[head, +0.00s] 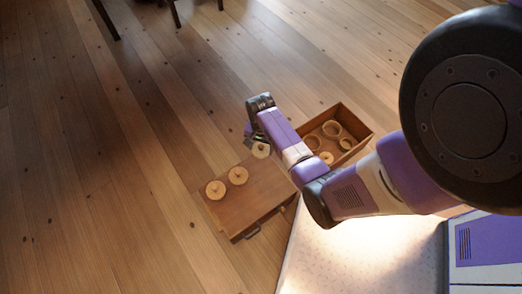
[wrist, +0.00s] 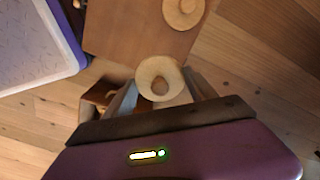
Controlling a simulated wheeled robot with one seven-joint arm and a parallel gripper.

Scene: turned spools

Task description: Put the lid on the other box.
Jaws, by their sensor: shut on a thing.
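A wooden box with a flat lid (head: 258,187) on it stands on the floor. My gripper (head: 257,143) is at the far end of this row. In the wrist view its fingers are shut on a pale round spool (wrist: 160,78) at the lid's edge. The lid (wrist: 125,40) fills the top there. I cannot tell whether the held spool is fixed to the lid.
An open wooden box (head: 358,147) stands just right of the lidded one, with several pale rings and spools inside, partly behind my arm. Dark furniture legs (head: 105,20) are at the top left. The wooden floor at left is clear.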

